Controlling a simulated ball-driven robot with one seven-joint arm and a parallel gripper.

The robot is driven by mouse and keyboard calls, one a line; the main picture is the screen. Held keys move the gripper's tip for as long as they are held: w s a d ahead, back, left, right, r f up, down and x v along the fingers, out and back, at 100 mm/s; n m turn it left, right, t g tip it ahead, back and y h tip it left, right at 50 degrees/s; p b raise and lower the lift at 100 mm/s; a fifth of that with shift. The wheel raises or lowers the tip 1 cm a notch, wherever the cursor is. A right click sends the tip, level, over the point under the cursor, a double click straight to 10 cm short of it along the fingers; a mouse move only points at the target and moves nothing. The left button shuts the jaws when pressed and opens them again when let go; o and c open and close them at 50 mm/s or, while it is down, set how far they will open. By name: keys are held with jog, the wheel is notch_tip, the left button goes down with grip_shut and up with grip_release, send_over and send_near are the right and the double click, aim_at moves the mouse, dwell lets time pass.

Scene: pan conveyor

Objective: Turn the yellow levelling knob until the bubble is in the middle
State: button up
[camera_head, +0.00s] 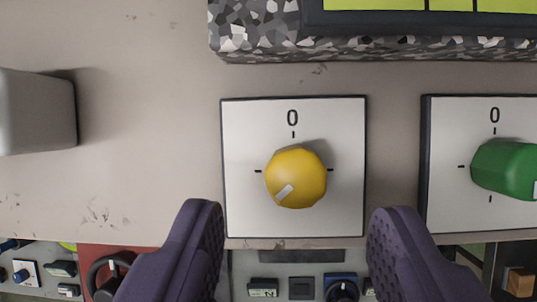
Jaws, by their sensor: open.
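The yellow levelling knob (298,178) sits on a white square plate (250,215) marked 0 at its top. The white mark on the knob points to the lower left. My gripper (296,225) is open, with one purple finger to the lower left of the knob and one to the lower right. The fingers look apart from the knob, and nothing is between them. Part of a yellow-green strip (375,4) in a dark frame shows at the top edge. No bubble shows in this view.
A green knob (503,168) on a similar white plate is at the right edge. A grey block (36,112) stands out at the left. A speckled ledge (255,30) runs along the top. Below the beige panel (150,150) lie several dark switches and dials.

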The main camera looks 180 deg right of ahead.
aim_at(292, 188)
jog(key=shift+x, duration=1.9)
jog(key=shift+w, duration=0.1)
grip_shut()
jog(key=shift+a+f+m+b, duration=0.1)
jog(key=shift+f+m+b, duration=0.25)
jog(key=shift+b, duration=0.55)
jog(key=shift+a+m+b, duration=0.1)
jog(key=shift+m+b, duration=0.35)
jog(key=shift+b, duration=0.3)
jog(key=shift+r+m+h+b, duration=0.15)
jog(key=shift+m+h+b, duration=0.35)
jog(key=shift+m+b, duration=0.3)
jog(key=shift+r, duration=0.2)
